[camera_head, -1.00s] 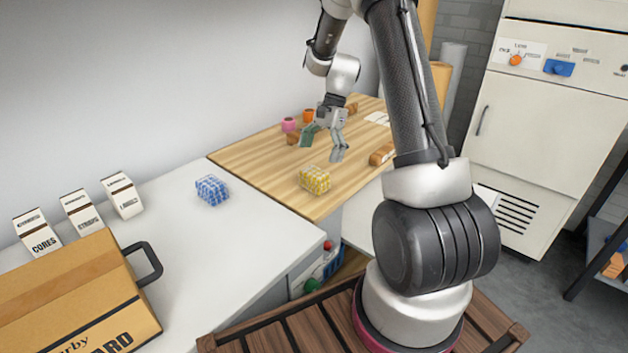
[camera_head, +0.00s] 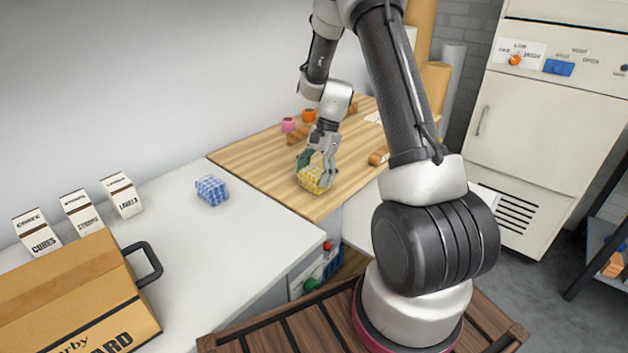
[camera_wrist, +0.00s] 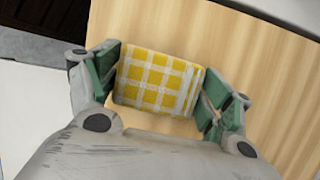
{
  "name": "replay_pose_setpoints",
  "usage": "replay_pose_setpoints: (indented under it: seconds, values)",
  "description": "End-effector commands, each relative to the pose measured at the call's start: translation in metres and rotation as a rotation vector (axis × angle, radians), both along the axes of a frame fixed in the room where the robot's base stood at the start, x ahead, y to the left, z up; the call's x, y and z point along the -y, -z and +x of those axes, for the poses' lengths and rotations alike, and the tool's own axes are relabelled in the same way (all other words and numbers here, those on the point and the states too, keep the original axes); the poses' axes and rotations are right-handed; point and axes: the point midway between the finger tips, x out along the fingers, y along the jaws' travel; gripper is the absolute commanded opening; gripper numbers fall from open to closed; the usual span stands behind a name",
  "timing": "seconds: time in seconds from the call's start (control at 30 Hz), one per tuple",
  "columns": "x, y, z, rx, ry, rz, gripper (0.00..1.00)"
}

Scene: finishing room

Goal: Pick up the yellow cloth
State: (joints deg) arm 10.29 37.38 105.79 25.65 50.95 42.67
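The yellow cloth (camera_head: 312,180) is a folded block with a yellow and white check. It lies on the wooden board near its front left edge. My gripper (camera_head: 316,167) is lowered over it with one finger on either side. In the wrist view the cloth (camera_wrist: 158,80) sits between the green-padded fingertips of my gripper (camera_wrist: 160,84). The fingers are spread about as wide as the cloth and lie close beside its two ends. Firm contact cannot be made out.
A blue checked cloth (camera_head: 211,190) lies on the white counter (camera_head: 240,235). Pink (camera_head: 289,125) and orange (camera_head: 309,116) items stand behind my gripper on the wooden board (camera_head: 250,158). A brown block (camera_head: 378,156) lies to the right. Label boxes and a carton (camera_head: 75,300) are at left.

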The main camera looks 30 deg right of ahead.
Motion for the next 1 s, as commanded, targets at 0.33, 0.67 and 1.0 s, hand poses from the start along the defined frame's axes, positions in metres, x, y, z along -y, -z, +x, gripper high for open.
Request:
replay_pose_setpoints:
  seconds: [0.33,0.67,1.0]
  values:
    - [0.000,-0.004,0.000,0.002,-0.001,-0.001,0.55]
    - [0.000,-0.067,0.001,0.006,-0.001,-0.001,0.55]
    - [0.000,-0.101,0.000,0.000,0.000,0.000,0.55]
